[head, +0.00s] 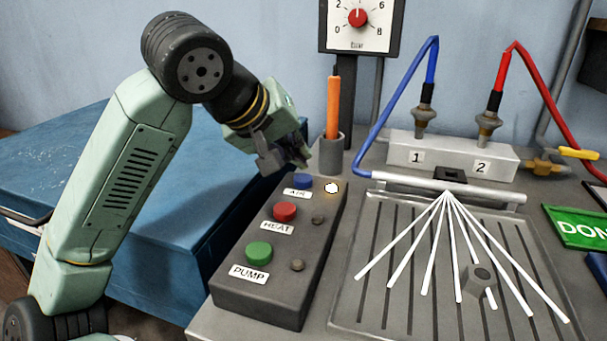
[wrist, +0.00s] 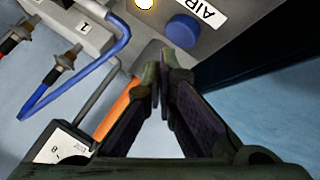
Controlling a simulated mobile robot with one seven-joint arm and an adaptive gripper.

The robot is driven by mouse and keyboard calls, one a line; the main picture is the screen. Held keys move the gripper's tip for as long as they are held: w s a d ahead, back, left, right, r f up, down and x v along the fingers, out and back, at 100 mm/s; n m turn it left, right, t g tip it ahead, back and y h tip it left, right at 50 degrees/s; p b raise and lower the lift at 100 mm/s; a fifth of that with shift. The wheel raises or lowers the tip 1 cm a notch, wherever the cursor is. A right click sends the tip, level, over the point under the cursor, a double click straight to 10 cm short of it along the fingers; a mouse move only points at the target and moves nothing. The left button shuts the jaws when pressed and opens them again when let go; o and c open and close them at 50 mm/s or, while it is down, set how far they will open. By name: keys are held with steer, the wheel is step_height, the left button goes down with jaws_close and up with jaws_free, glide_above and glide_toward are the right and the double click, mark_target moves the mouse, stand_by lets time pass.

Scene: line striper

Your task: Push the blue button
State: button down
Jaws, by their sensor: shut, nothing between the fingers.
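The blue button (head: 303,181) is at the far end of a dark control box (head: 262,292), by a label reading AIR. In the wrist view the blue button (wrist: 183,30) shows just beyond the fingertips, apart from them in the picture. My gripper (head: 303,160) is shut and empty, just above and behind the blue button in the head view. Its closed fingers also show in the wrist view (wrist: 160,72). The small lamp (head: 331,188) beside the blue button glows white.
A red HEAT button (head: 285,211) and a green PUMP button (head: 259,253) sit nearer on the same box. An orange pen-like tool (head: 333,108) stands in a grey cup (head: 329,155) close to my gripper. A grooved tray (head: 345,317) lies to the right.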

mark_target(298, 177)
step_height(298, 177, up, 6)
steer(key=p, duration=0.3)
steer(key=shift+p, duration=0.35)
stand_by(1.4)
